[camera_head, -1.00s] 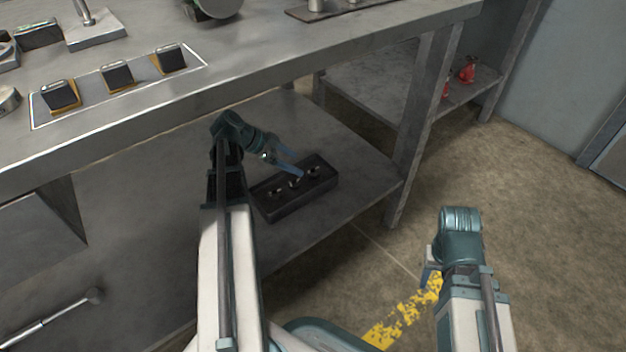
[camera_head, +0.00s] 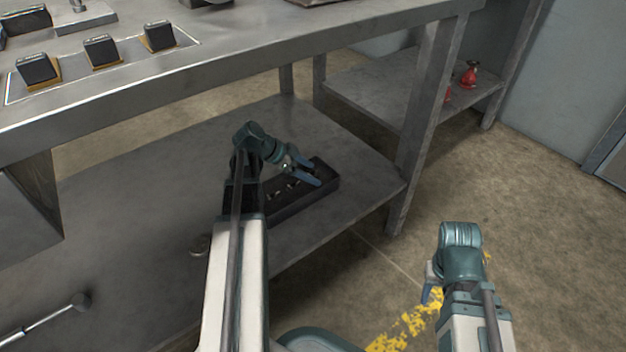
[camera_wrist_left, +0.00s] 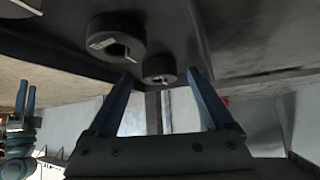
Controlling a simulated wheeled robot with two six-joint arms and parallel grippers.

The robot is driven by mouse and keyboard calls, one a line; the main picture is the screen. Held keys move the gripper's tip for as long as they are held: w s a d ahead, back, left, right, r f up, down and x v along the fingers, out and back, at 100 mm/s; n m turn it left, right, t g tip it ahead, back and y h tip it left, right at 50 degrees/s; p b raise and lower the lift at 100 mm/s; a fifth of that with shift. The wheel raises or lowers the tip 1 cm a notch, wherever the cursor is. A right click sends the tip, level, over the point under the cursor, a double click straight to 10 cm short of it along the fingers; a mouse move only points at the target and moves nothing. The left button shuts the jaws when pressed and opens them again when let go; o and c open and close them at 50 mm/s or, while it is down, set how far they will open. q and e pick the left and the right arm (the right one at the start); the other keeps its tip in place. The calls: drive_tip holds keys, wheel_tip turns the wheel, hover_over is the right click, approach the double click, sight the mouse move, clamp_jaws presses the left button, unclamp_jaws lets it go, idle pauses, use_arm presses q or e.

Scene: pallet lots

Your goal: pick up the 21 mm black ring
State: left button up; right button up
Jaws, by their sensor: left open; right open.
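A black tray (camera_head: 308,205) sits on the lower shelf and holds small dark rings, partly hidden by my left arm in the head view. In the left wrist view one black ring (camera_wrist_left: 131,30) with a pale mark is at upper left, and a smaller-looking black ring (camera_wrist_left: 159,66) lies between the fingertips in the picture. I cannot read which is 21 mm. My left gripper (camera_head: 314,176) is open at the tray's right end; its fingers (camera_wrist_left: 162,76) show no contact with a ring. My right gripper (camera_head: 432,287) is open over the floor, away from the tray.
The bench top (camera_head: 250,55) overhangs the lower shelf (camera_head: 130,215). A bench leg (camera_head: 425,115) stands right of the tray. A small round metal piece (camera_head: 200,246) and a rod-like tool (camera_head: 45,320) lie on the shelf. Red items (camera_head: 468,76) stand on a far shelf.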

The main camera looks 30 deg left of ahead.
use_arm(q)
drive_tip(key=shift+r, duration=0.1)
clamp_jaws()
use_arm(e)
drive_tip(key=shift+r, duration=0.1)
use_arm(q)
drive_tip(key=shift+r, duration=0.1)
use_arm(e)
drive_tip(key=shift+r, duration=0.1)
